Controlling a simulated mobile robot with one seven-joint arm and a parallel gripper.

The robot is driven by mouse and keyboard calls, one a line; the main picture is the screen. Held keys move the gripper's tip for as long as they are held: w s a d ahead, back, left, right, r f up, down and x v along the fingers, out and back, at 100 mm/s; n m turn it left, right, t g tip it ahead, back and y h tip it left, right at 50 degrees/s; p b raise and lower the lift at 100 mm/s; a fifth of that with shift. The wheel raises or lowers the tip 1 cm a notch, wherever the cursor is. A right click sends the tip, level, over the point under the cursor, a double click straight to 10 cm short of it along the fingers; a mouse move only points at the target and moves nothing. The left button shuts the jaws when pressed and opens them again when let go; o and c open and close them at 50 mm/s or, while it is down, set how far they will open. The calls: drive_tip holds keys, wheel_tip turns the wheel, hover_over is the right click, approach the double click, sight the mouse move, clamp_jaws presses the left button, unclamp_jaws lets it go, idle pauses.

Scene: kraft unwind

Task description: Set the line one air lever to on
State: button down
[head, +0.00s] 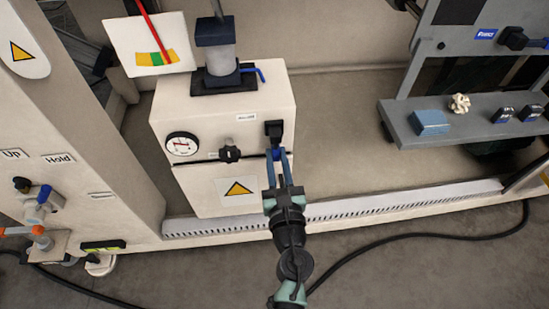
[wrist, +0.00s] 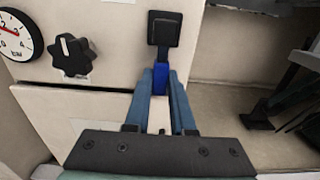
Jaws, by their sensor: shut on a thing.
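A lever with a black square mount (head: 274,129) and a blue handle is on the front of the cream cabinet (head: 205,195), at its upper right. In the wrist view the blue handle (wrist: 161,76) points down from the black mount. My gripper (head: 279,156) reaches up to it from below. In the wrist view the blue-grey fingers of my gripper (wrist: 160,84) are shut on the handle, one on each side. The fingers hide the handle's lower part. The small label (head: 246,117) beside the lever is too small to read.
Left of the lever are a black knob (head: 230,154) and a round gauge (head: 182,146). A filter unit (head: 218,62) with a small blue handle stands on the cabinet. A grey shelf (head: 405,128) with small items is at right. A black cable (head: 430,239) lies on the floor.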

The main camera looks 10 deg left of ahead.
drive_tip(key=shift+d, duration=0.1)
idle(0.3)
drive_tip(key=c, duration=0.8)
unclamp_jaws()
drive_tip(key=shift+o, duration=0.2)
drive_tip(key=v, duration=1.3)
